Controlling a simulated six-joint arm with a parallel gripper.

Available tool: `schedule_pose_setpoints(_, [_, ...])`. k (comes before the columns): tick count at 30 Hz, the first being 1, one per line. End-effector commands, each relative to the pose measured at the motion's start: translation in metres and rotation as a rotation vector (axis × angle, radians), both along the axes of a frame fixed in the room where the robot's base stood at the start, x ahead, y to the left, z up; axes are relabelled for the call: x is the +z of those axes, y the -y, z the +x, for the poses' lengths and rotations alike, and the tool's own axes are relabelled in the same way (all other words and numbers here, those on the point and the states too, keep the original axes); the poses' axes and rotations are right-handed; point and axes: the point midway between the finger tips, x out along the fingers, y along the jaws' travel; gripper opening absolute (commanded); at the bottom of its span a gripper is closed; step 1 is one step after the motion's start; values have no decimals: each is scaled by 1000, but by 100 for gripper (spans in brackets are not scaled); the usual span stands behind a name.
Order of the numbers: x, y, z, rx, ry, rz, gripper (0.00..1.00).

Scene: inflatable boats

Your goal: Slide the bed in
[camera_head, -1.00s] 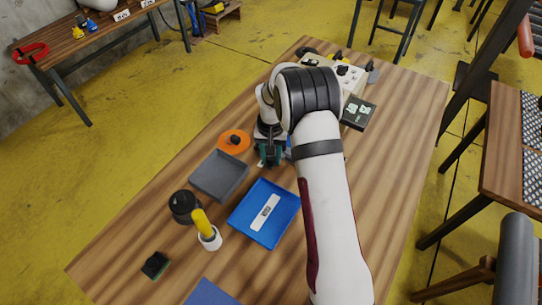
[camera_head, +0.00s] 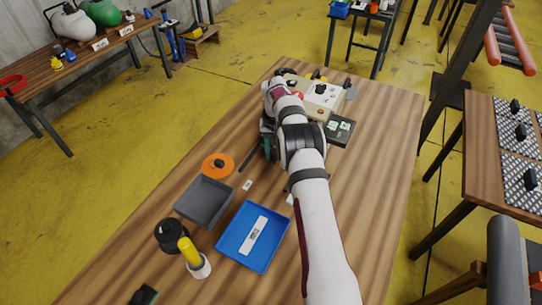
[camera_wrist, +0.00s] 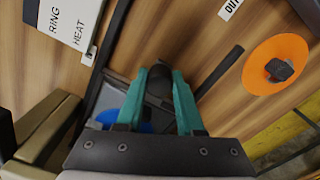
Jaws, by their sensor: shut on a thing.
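In the wrist view my gripper (camera_wrist: 162,76) has its teal fingers closed around a dark upright knob (camera_wrist: 163,74). The knob appears to stand on a grey plate, perhaps the bed (camera_wrist: 118,77), with a blue round thing (camera_wrist: 137,108) partly hidden behind the left finger. A dark rail (camera_wrist: 112,40) runs along the plate's left side and a dark bar (camera_wrist: 220,70) lies to the right. In the head view my gripper (camera_head: 268,147) is low over the table, mostly hidden by my arm, so the bed hardly shows there.
A cream box (camera_head: 322,98) with knobs stands beyond my arm; its panel reading RING HEAT (camera_wrist: 68,22) is close by in the wrist view. An orange disc (camera_head: 217,166), grey tray (camera_head: 203,203), blue tray (camera_head: 235,250) and black pot (camera_head: 171,236) are nearer. The table's right side is clear.

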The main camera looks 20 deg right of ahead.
Motion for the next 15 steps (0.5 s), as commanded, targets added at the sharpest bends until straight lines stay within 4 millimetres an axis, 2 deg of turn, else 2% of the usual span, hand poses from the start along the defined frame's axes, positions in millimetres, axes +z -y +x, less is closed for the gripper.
schedule_pose_setpoints(5, [0, -1, 0, 0, 1, 1, 0])
schedule_pose_setpoints(6, [0, -1, 0, 0, 1, 1, 44])
schedule_pose_setpoints(10, [0, 0, 0, 0, 1, 1, 66])
schedule_pose_setpoints(15, [0, 0, 0, -1, 1, 0, 66])
